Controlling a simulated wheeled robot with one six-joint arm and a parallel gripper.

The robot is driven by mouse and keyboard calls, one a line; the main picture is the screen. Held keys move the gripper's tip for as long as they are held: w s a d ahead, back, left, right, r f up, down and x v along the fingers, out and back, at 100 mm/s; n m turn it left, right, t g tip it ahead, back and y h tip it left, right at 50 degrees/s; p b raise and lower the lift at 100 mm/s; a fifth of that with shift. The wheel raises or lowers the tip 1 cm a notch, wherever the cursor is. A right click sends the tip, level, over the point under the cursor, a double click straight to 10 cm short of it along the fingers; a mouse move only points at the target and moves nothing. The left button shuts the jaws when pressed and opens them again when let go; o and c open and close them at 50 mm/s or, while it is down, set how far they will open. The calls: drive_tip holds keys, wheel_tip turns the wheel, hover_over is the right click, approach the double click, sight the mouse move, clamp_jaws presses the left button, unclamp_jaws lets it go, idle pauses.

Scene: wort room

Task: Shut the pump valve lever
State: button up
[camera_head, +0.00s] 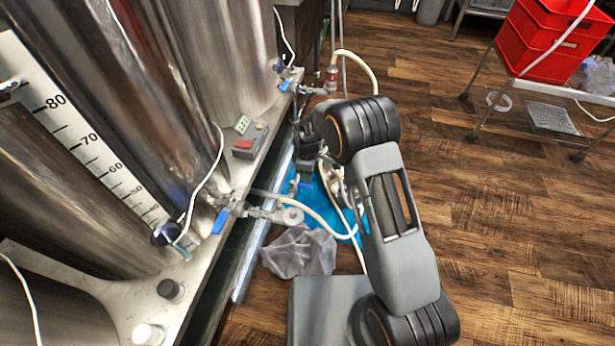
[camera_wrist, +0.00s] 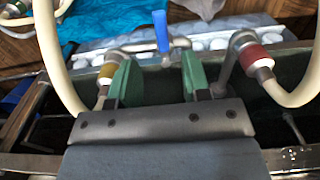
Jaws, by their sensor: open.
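A blue valve lever (camera_wrist: 161,31) stands upright in the wrist view, on a metal valve and pipe piece (camera_wrist: 178,46). My gripper (camera_wrist: 156,76) has two green fingers, spread apart with nothing between them. The lever is just beyond the fingertips, in line with the gap; I see no contact. My arm partly hides that area, and my fingertips cannot be made out there.
Hoses with a yellow fitting (camera_wrist: 106,71) and a red fitting (camera_wrist: 251,56) flank the fingers. Other blue levers are on the near tank valve (camera_head: 221,222) and far valve (camera_head: 285,85). A grey cloth (camera_head: 298,252) lies near the bench.

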wheel_tip(320, 180, up, 6)
drive_tip(key=p, duration=0.1)
drive_tip(key=shift+r, duration=0.25)
drive_tip(key=shift+p, duration=0.3)
